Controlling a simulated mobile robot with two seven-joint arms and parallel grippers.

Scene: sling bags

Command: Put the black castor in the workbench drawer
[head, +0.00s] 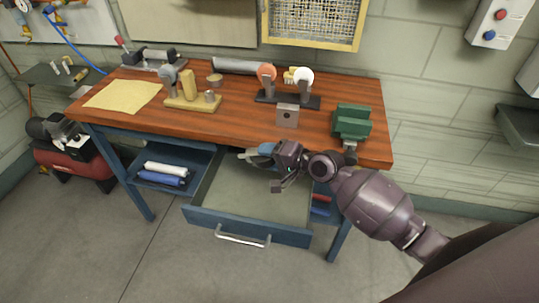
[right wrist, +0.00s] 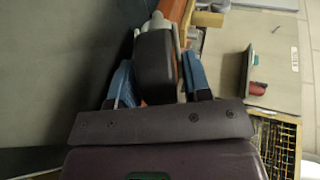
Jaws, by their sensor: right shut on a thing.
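The black castor (right wrist: 155,58), with a dark wheel and a grey bracket, sits between the blue fingertips of my right gripper (right wrist: 158,80) in the right wrist view. The gripper is shut on it. In the head view my right gripper (head: 262,151) is at the bench's front edge, over the back part of the workbench drawer; the castor is mostly hidden there by the hand. The blue drawer (head: 200,221) is pulled open, and its visible grey floor is bare. My left gripper is not in view.
The wooden workbench (head: 235,120) carries a green vise (head: 352,122), a stand with orange (head: 267,72) and white (head: 303,76) wheels, a grey block (head: 287,116) and a yellow sheet (head: 123,96). Rolls (head: 163,175) lie on the shelf left of the drawer. A red compressor (head: 75,168) stands at left.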

